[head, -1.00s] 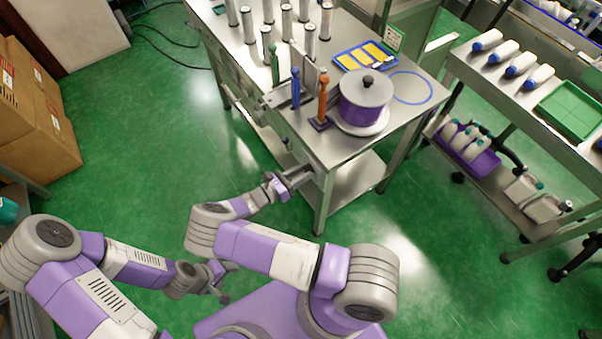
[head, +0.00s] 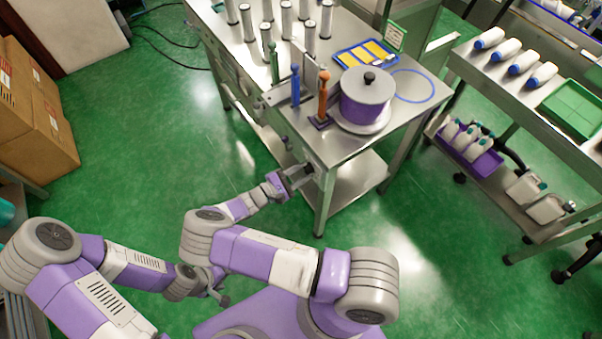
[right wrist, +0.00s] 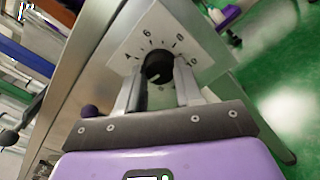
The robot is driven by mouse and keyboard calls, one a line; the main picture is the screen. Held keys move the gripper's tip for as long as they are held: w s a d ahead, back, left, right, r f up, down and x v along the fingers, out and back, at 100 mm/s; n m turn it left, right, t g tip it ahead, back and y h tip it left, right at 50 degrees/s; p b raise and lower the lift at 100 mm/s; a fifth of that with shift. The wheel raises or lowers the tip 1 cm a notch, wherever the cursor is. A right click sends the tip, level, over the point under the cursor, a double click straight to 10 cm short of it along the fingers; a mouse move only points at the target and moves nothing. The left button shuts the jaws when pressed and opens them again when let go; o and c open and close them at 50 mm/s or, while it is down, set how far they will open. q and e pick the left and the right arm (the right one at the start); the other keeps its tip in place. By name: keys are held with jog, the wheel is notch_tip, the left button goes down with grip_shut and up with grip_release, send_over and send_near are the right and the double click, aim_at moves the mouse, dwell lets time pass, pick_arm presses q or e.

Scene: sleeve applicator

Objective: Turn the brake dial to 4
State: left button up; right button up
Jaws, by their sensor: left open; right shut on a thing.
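The brake dial is a black round knob (right wrist: 158,67) on a square white plate (right wrist: 130,50) with printed numbers, shown in the right wrist view. A 6 shows above the knob, an 8 at its upper right and what looks like a 4 at its left. I cannot read surely where its pointer stands. My right gripper (right wrist: 158,84) is shut on the knob, one finger on each side. In the head view my right gripper (head: 302,176) is at the near end of the steel table, with the dial mostly hidden. My left gripper (head: 218,292) hangs open and empty, low over the floor.
The steel table (head: 345,148) carries a purple pot-like spool (head: 364,108), an orange lever (head: 323,95), a blue lever (head: 295,88) and several grey cylinders. A cart (head: 550,125) with white bottles stands at the right. Green floor is clear left of the table.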

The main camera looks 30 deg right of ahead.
jog(key=m+b, duration=0.1)
jog(key=m, duration=0.4)
jog(key=shift+m, duration=0.3)
jog(key=shift+m+b, duration=0.7)
jog(key=shift+m, duration=1.6)
jog(key=o, duration=1)
jog(key=shift+o, duration=0.2)
jog(key=a, duration=0.7)
jog(key=shift+s+a+p, duration=0.3)
jog(key=shift+a+p, duration=0.05)
jog(key=shift+p, duration=0.05)
